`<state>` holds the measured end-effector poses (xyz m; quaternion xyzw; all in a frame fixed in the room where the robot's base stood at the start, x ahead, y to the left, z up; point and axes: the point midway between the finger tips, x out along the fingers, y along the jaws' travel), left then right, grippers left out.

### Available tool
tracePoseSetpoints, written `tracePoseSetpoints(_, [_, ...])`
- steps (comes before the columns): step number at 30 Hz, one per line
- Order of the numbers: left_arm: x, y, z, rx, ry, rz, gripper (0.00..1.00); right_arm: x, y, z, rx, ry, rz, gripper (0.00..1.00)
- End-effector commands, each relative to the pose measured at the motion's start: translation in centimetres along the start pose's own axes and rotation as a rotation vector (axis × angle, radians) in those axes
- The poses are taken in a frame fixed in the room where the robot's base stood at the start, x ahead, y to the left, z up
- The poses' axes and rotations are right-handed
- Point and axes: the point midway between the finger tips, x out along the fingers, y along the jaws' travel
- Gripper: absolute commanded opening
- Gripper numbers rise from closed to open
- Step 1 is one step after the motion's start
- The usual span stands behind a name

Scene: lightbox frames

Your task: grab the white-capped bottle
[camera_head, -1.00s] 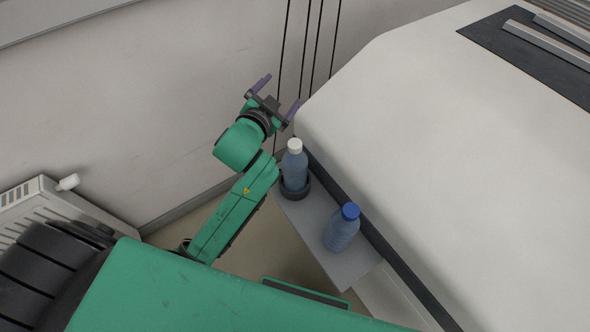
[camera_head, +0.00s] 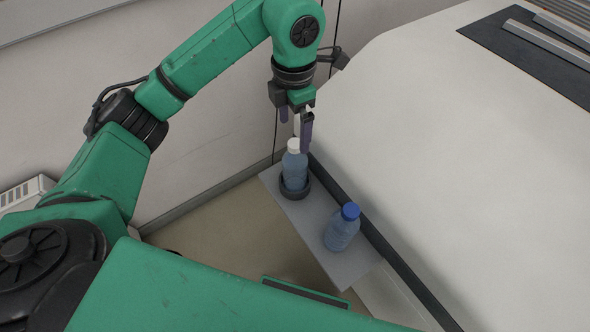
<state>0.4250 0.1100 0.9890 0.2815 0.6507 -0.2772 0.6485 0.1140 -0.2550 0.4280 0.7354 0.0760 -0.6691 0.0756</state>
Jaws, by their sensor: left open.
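The white-capped bottle (camera_head: 294,168) is blue and stands upright in a dark round holder (camera_head: 296,191) on a narrow grey shelf (camera_head: 298,215). My left gripper (camera_head: 295,132) points down just above the bottle, with its purple fingers open. One finger is to the left of the white cap and the other to its right. I cannot tell whether a finger touches the cap. My right gripper is not in view.
A blue-capped bottle (camera_head: 342,228) stands upright on the same shelf, nearer to me. A large white surface (camera_head: 440,150) with a dark edge rises along the shelf's right side. A white radiator (camera_head: 25,192) is at the left wall.

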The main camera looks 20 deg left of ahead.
Motion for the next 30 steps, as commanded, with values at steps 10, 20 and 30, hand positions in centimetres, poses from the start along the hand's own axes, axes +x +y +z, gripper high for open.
tracePoseSetpoints(10, [6.0, -0.1, 0.1, 0.001, -0.001, -0.005, 1.00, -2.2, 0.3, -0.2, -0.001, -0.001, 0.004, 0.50])
tracePoseSetpoints(20, [10.5, 0.1, 0.2, 0.002, -0.006, -0.003, 1.00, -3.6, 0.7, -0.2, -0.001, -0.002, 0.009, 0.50])
tracePoseSetpoints(30, [10.5, 0.1, 0.3, 0.002, -0.007, -0.003, 0.16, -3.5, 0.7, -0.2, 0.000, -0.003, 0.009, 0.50])
